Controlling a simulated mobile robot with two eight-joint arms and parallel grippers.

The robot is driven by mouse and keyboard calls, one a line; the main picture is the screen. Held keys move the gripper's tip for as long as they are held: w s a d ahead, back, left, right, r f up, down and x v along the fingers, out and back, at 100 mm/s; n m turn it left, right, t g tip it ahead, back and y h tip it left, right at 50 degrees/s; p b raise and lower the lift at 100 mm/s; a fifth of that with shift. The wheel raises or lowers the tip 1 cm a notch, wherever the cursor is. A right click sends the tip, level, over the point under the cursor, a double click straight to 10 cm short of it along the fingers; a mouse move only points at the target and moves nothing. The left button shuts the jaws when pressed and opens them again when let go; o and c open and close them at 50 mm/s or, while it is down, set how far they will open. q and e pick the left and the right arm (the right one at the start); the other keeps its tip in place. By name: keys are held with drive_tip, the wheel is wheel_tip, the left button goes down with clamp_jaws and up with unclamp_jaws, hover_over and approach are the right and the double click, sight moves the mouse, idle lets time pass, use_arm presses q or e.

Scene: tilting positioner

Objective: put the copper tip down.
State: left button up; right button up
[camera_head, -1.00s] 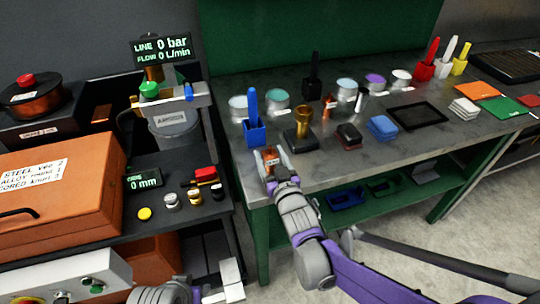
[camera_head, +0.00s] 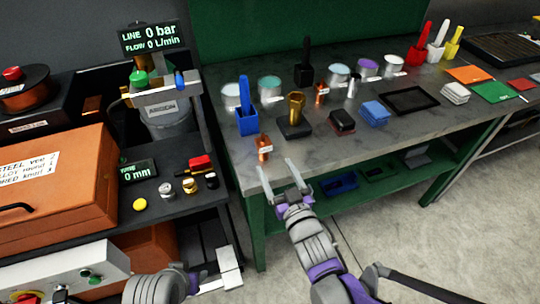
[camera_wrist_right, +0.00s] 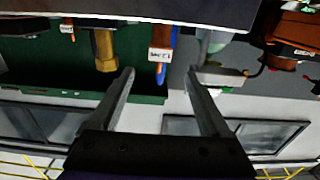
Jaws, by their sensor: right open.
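A copper tip (camera_head: 264,147) with a white label stands upright on the grey workbench (camera_head: 225,163), near its front left edge. My right gripper (camera_head: 277,167) is open and empty, just in front of the bench edge, its fingers apart from the tip. In the right wrist view the scene is upside down. There the labelled copper tip (camera_wrist_right: 162,38) shows beyond the gap between the open fingers (camera_wrist_right: 160,71). My left gripper (camera_head: 228,272) is low at the bottom of the head view, and its jaw opening is unclear.
A blue holder (camera_head: 247,122) stands behind the tip, with a brass piece on a dark base (camera_head: 294,128) to the right. A second labelled copper piece (camera_head: 321,93) stands farther back. Several tins and pads fill the bench. A dark cart with an orange case (camera_head: 55,190) stands left.

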drive_tip(key=s+d+f+m+g+h, duration=0.1)
drive_tip(key=s+d+f+g+h, duration=0.1)
drive_tip(key=s+d+f+g, duration=0.4)
drive_tip(key=s+d+f+m+g+h, duration=0.2)
drive_tip(key=s+d+f+g, duration=0.4)
drive_tip(key=s, duration=0.9)
drive_tip(key=shift+d+f+m+h, duration=0.15)
drive_tip(key=shift+d+m+h, duration=0.15)
drive_tip(key=shift+d+h, duration=0.75)
drive_tip(key=shift+d+y, duration=0.15)
drive_tip(key=shift+y, duration=0.1)
